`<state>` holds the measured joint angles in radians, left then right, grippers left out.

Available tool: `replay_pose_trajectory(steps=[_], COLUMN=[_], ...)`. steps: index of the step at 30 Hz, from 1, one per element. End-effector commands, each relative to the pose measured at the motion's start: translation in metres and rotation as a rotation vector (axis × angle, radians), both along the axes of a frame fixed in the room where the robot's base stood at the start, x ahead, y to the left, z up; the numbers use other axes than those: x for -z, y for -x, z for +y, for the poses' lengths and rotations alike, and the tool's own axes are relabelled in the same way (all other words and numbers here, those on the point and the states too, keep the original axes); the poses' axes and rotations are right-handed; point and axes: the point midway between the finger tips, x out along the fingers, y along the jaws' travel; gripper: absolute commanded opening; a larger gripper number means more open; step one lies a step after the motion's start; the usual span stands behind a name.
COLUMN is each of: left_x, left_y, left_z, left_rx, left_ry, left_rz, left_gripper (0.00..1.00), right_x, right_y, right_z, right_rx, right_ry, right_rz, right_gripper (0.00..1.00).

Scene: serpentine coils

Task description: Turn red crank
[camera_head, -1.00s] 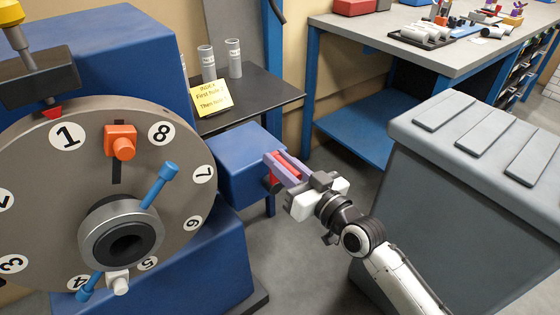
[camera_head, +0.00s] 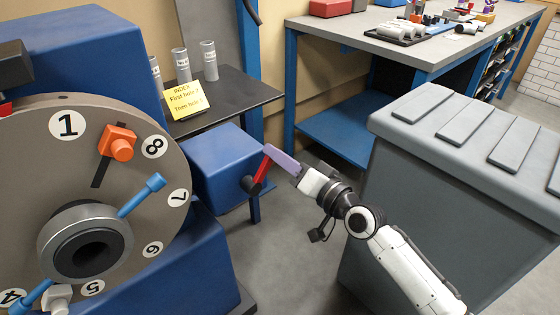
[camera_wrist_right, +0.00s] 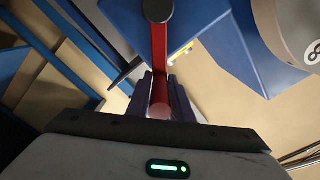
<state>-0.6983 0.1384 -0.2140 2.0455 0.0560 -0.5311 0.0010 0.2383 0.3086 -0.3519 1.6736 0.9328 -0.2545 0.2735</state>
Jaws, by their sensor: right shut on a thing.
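The red crank (camera_head: 263,169) is on the side of the blue gearbox (camera_head: 222,160), with its arm slanting up and right from a dark hub. My right gripper (camera_head: 273,153) is at the crank's outer end, its purple fingers partly covering it. In the right wrist view, the two fingers (camera_wrist_right: 163,92) close around the end of the red crank (camera_wrist_right: 159,48), one on each side. The large grey numbered disc (camera_head: 150,215) stands at the left, carrying an orange block (camera_head: 118,143) and blue pegs. My left gripper is out of view.
A grey ribbed cabinet (camera_head: 400,190) stands to the right of my right arm. Behind are a dark shelf (camera_head: 235,98) with metal cylinders and a yellow note (camera_head: 187,99), and a workbench (camera_head: 370,48). Bare floor shows between gearbox and cabinet.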

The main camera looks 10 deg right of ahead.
Motion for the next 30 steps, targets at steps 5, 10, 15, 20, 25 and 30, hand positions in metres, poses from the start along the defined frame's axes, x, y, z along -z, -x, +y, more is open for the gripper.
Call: replay_pose_trajectory(steps=[5,10,15,20,25,30], left_x=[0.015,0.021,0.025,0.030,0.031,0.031], left_y=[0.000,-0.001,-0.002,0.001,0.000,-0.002], left_z=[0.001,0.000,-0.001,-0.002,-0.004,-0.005], left_rx=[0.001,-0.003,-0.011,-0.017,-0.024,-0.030], left_ry=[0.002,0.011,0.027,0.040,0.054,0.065], left_rz=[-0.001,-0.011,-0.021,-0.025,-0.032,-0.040], left_gripper=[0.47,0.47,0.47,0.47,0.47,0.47], right_x=[0.014,0.027,0.040,0.053,0.063,0.070], right_y=[-0.005,-0.010,-0.014,-0.016,-0.018,-0.018], right_z=[-0.008,-0.018,-0.025,-0.029,-0.031,-0.032], right_rx=[-0.006,-0.004,-0.005,-0.005,-0.007,-0.007], right_ry=[-0.156,-0.297,-0.439,-0.564,-0.675,-0.759], right_rz=[0.086,0.165,0.243,0.313,0.374,0.419], right_gripper=[0.00,0.00,0.00,0.00,0.00,0.00])
